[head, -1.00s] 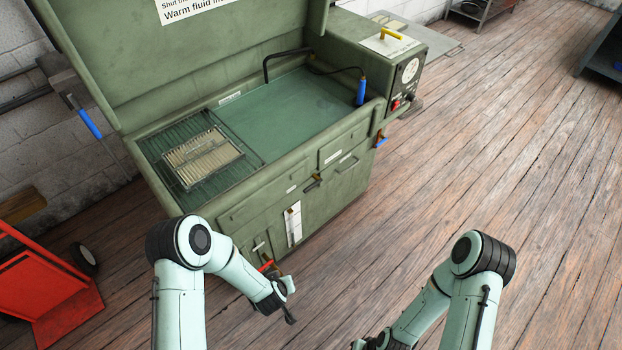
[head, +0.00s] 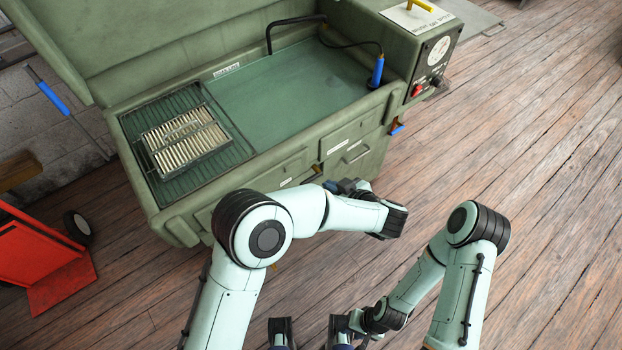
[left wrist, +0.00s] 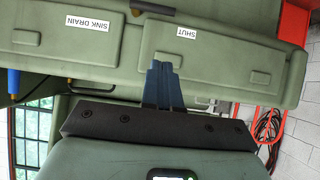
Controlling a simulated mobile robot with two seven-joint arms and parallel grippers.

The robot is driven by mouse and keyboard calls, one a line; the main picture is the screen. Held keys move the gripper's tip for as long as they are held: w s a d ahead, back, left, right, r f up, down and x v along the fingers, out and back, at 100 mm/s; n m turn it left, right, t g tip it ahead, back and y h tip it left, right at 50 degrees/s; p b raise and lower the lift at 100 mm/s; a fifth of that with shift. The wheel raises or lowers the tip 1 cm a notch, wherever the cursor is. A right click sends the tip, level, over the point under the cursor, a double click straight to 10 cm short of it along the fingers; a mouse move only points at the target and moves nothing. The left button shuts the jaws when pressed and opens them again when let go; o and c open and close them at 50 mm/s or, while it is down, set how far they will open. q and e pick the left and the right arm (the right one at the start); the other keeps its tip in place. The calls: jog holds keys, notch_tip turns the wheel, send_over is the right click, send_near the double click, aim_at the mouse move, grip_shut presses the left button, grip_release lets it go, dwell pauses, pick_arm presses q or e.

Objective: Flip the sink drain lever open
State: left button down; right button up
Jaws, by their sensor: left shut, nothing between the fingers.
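The sink drain lever (left wrist: 152,8) is a dark handle on a brass fitting at the top edge of the left wrist view. Its handle points towards the SHUT label (left wrist: 186,33). The SINK DRAIN label (left wrist: 87,22) is on the lever's other side. In the head view only the brass part (head: 316,168) shows above my left arm. My left gripper (left wrist: 163,66) is shut and empty in front of the green panel, apart from the lever in the picture.
The green parts washer (head: 250,172) has a basin, a rack with a finned part (head: 184,141) and a blue-handled brush (head: 376,72). A control box (head: 436,62) stands at its right. A red cart (head: 50,255) is at the left. The wooden floor at right is clear.

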pick_arm(q)
send_over(312, 178)
jog(key=s, duration=0.4)
notch_tip(312, 178, down, 6)
jog(key=shift+w+a+f+b, duration=0.15)
jog(key=shift+w+f+b, duration=0.1)
jog(key=shift+f, duration=0.65)
jog(key=shift+w+a+f+b, duration=0.1)
jog(key=shift+w+f+b, duration=0.1)
jog(key=shift+f, duration=0.7)
